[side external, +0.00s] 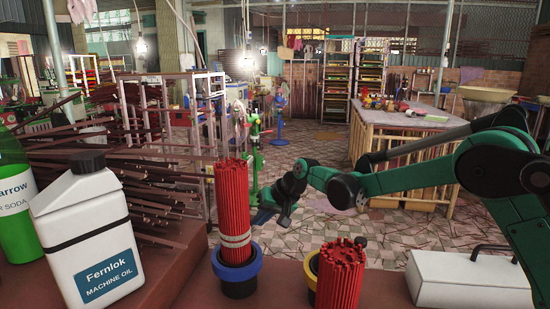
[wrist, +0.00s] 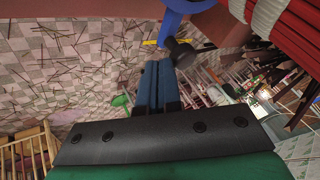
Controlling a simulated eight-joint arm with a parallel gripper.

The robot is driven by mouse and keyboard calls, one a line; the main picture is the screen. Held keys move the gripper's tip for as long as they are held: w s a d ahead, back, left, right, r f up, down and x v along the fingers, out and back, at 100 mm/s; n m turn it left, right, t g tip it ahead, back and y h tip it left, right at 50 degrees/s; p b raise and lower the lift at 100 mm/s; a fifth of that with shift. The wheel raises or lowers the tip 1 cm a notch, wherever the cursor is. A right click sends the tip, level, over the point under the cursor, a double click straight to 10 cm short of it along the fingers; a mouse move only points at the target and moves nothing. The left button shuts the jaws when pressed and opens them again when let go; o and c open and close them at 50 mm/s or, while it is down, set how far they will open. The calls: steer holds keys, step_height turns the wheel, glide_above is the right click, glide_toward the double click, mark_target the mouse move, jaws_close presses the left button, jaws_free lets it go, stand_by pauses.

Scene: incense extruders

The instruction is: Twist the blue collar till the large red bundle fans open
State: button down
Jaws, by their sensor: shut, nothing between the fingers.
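The large red bundle (side external: 232,200) stands upright and narrow, with pale bands round its lower part. Its foot sits in a dark cup (side external: 239,290) with the blue collar (side external: 258,264) around the rim. In the wrist view the collar (wrist: 175,18) is at the top, with a dark knob (wrist: 181,52) by it, and the bundle (wrist: 292,35) fills the upper right. My gripper (side external: 262,217) is just right of the bundle, above the collar. Its blue fingers (wrist: 157,66) are together and empty, with their tips close to the knob; I cannot tell whether they touch it.
A shorter red bundle (side external: 340,278) stands to the right, by a yellow ring (side external: 311,268). A white machine oil bottle (side external: 88,230) and a green soda bottle (side external: 17,200) stand at the left. A white box (side external: 470,282) is at the right. Dark sticks (side external: 150,190) lie piled behind.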

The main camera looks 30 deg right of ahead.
steer(key=shift+w+a+n, duration=0.1)
steer(key=shift+w+n, duration=0.15)
steer(key=shift+n, duration=0.05)
steer(key=shift+w+a+n+g+y, duration=0.65)
steer(key=shift+w+a+n, duration=0.3)
steer(key=shift+n, duration=0.35)
steer(key=shift+w+a+n+g+y, duration=0.55)
steer(key=shift+w+a+n+y, duration=0.3)
steer(key=shift+n, duration=0.45)
steer(key=shift+a, duration=0.15)
